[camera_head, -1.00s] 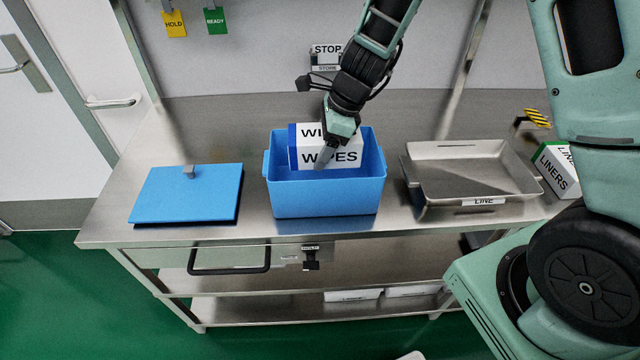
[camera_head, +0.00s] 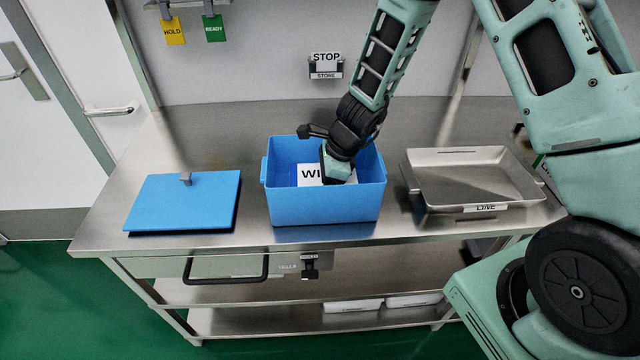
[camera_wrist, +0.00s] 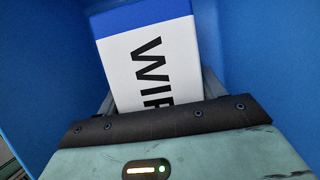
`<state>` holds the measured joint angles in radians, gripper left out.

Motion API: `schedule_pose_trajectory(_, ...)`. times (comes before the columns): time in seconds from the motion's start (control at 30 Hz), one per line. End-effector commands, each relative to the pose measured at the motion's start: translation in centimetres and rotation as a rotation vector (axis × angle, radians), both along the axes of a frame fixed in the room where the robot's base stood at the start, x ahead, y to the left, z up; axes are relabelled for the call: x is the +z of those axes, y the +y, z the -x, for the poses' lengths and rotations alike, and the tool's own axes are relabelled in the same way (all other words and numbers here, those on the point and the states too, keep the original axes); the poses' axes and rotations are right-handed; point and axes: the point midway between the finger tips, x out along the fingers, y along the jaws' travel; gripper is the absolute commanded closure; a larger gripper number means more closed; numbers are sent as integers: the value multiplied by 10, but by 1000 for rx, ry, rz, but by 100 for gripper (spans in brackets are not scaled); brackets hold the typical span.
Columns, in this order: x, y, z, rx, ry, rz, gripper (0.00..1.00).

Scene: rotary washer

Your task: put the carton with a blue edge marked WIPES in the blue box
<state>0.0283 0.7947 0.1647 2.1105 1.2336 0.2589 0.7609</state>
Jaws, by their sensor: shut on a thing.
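The white carton with a blue edge marked WIPES (camera_head: 311,174) is down inside the blue box (camera_head: 326,206), its lower part hidden behind the box's front wall. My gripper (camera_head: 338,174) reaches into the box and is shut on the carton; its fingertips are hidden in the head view. In the wrist view the carton (camera_wrist: 152,62) shows its blue edge and part of its lettering, between my gripper's fingers (camera_wrist: 155,98), with blue box walls (camera_wrist: 254,60) around it. I cannot tell whether the carton touches the box floor.
A blue lid (camera_head: 183,203) with a grey handle lies on the steel bench (camera_head: 245,222) left of the box. A metal tray (camera_head: 470,178) labelled LINE stands to the right. Bare bench separates lid and box.

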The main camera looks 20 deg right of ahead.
Motion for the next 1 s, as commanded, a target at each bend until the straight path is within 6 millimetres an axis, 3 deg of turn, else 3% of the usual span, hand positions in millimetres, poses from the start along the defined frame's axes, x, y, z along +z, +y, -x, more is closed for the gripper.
schedule_pose_trajectory(0.1, -4, 0, 0, 0, 0, 0, 68)
schedule_pose_trajectory(0.13, -3, 0, 0, 0, 0, 0, 24)
schedule_pose_trajectory(0.2, -3, 0, 0, 0, 0, 0, 10)
schedule_pose_trajectory(0.57, 3, 0, 0, 1, 0, 0, 10)
schedule_pose_trajectory(1.0, 81, -30, 9, 1, -5, 2, 10)
